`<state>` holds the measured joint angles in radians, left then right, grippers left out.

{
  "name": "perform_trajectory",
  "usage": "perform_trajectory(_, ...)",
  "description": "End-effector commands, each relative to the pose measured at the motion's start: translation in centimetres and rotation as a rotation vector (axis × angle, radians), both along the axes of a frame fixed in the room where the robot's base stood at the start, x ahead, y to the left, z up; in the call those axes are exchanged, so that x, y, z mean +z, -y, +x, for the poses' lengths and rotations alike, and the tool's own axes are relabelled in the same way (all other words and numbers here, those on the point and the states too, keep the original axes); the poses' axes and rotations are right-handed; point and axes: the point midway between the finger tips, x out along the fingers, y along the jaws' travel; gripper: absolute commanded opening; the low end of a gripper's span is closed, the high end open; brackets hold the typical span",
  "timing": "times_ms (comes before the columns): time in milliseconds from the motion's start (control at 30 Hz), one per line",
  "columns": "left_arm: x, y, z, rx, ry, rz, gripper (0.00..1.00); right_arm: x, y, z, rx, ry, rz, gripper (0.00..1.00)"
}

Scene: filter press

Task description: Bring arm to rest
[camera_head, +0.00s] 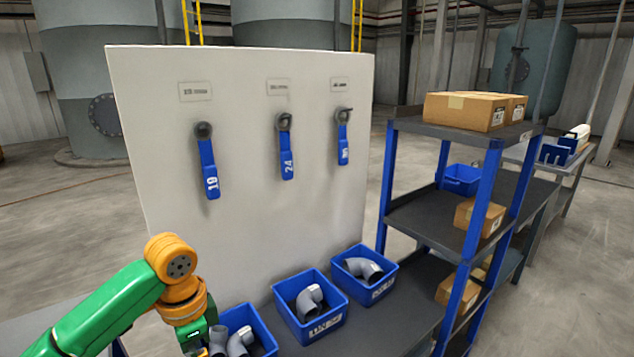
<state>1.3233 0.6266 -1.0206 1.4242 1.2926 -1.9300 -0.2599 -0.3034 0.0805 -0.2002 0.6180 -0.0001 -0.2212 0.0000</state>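My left arm comes in from the lower left, green with orange joints. Its wrist end, with part of my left gripper (205,341), is at the bottom edge beside the left blue bin (262,334). The fingertips are cut off or hidden, so I cannot see whether it holds anything. My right gripper is not in view. A pale upright panel (245,220) carries three valves with blue handles hanging down: the left handle (209,170) marked 19, the middle handle (287,157) marked 24, and the right handle (343,150) with an unclear number. My arm is apart from the handles.
A middle bin (325,325) and a right bin (385,285) hold grey pipe elbows and stand at the panel's foot. A blue-posted shelf rack (425,222) with cardboard boxes (467,111) stands to the right. The floor at far right is clear.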

Motion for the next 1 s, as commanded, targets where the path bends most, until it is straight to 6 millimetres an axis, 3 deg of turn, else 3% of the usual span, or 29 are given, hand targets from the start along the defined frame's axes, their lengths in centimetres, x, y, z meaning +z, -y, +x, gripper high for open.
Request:
perform_trajectory(367, -6.5, 4.4, -1.9, -0.068, 0.025, -0.048, 1.00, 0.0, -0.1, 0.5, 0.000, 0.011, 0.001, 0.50)
perform_trajectory(567, -10.8, 8.2, -4.5, -0.057, 0.069, -0.140, 1.00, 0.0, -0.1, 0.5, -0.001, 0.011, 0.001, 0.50)
perform_trajectory(700, -13.6, 10.7, -7.3, 0.033, 0.116, -0.240, 1.00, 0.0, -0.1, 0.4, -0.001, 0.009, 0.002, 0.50)
perform_trajectory(833, -15.3, 11.3, -10.0, 0.200, 0.166, -0.308, 1.00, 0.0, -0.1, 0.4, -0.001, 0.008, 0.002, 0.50)
perform_trajectory(1000, -16.5, 9.3, -12.9, 0.426, 0.214, -0.310, 1.00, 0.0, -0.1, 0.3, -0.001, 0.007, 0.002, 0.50)
